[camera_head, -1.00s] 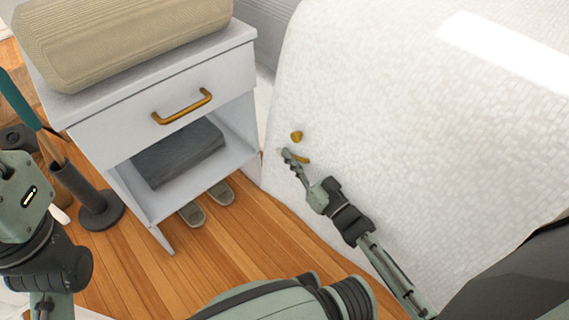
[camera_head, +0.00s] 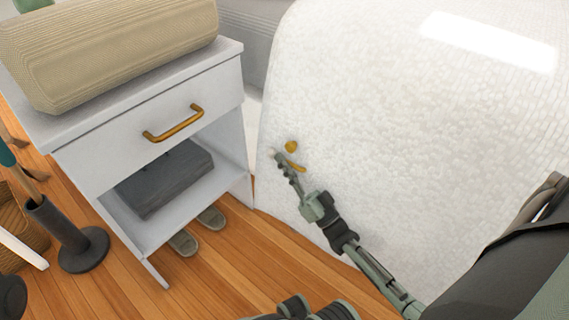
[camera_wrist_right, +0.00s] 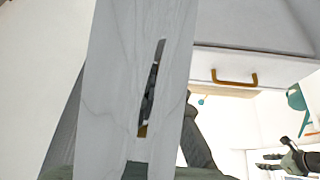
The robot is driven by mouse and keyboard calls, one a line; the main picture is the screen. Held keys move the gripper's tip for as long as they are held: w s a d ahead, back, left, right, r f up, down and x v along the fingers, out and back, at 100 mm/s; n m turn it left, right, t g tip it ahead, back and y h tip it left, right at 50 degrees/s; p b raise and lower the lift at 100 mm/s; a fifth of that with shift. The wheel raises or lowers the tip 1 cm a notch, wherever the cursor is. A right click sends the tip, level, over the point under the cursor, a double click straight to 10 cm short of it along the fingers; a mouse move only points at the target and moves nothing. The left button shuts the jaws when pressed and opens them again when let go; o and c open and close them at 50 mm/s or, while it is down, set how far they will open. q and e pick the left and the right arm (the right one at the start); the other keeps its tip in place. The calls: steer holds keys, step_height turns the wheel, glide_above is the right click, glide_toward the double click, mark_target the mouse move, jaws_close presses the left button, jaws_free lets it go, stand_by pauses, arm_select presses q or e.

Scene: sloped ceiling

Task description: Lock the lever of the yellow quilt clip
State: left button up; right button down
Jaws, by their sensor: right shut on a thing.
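The yellow quilt clip (camera_head: 291,147) shows as a small rounded yellow piece against the white quilt (camera_head: 400,120), near its lower left edge. A thin yellow piece, apparently its lever (camera_head: 297,167), sticks out just below, beside my right gripper. My right gripper (camera_head: 277,156) is at the clip, its fingers closed, partly covering it. In the right wrist view, pale material fills the middle, and a little yellow (camera_wrist_right: 142,131) shows at the bottom of a dark slit; the contact is hidden. My left gripper (camera_wrist_right: 270,160) appears at the right of that view, fingers apart and empty.
A white nightstand (camera_head: 150,105) with a brass handle (camera_head: 174,124) stands left of the quilt. It carries a beige ribbed object (camera_head: 110,50) and holds a dark grey box (camera_head: 165,178). Slippers (camera_head: 197,232) lie below. A dark stand (camera_head: 80,248) is at left.

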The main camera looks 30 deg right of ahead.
steer(key=shift+w+r, duration=0.1)
stand_by(0.3)
steer(key=c, duration=1.6)
jaws_free()
steer(key=shift+s+f, duration=0.25)
steer(key=v, duration=1.1)
steer(key=shift+s+f, duration=0.15)
steer(key=shift+d, duration=0.1)
